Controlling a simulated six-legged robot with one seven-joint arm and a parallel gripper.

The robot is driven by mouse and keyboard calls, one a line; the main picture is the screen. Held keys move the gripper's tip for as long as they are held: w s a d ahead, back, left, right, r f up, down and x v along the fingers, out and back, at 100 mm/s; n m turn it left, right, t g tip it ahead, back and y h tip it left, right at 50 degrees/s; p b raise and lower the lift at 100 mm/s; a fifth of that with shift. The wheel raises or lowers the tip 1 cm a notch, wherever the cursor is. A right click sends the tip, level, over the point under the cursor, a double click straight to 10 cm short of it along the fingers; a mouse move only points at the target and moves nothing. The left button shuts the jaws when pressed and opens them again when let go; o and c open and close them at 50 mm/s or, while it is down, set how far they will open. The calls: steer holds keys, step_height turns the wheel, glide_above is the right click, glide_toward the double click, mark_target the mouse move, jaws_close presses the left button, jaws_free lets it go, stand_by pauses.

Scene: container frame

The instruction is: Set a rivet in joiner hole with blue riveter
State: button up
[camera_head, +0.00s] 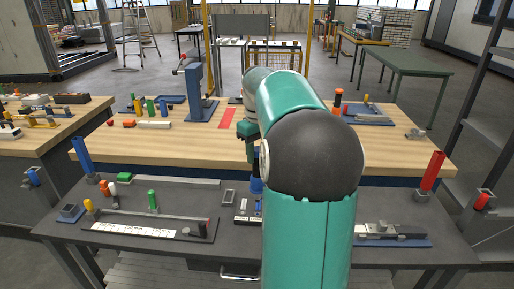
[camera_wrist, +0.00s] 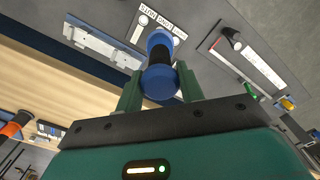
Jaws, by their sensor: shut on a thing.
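My gripper (camera_wrist: 159,88) is shut on the blue riveter (camera_wrist: 160,42), a blue and black cylinder held between the two green fingers in the wrist view. In the head view my gripper (camera_head: 250,150) hangs left of my arm, over the near edge of the wooden bench, with the riveter's blue part (camera_head: 257,185) below it. A grey metal rail (camera_head: 390,229) lies on a blue plate at the right of the dark table; it also shows in the wrist view (camera_wrist: 103,46). I cannot make out the joiner hole or a rivet.
A dark tray with a rail and white labels (camera_head: 150,226) lies at the left of the dark table (camera_head: 330,278). A blue cylinder (camera_head: 82,155) and a red cylinder (camera_head: 432,172) stand tilted at its sides. A blue post (camera_head: 195,92) stands on the wooden bench (camera_head: 150,148).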

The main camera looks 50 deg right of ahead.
steer(key=shift+f, duration=3.6)
steer(key=shift+r, duration=3.85)
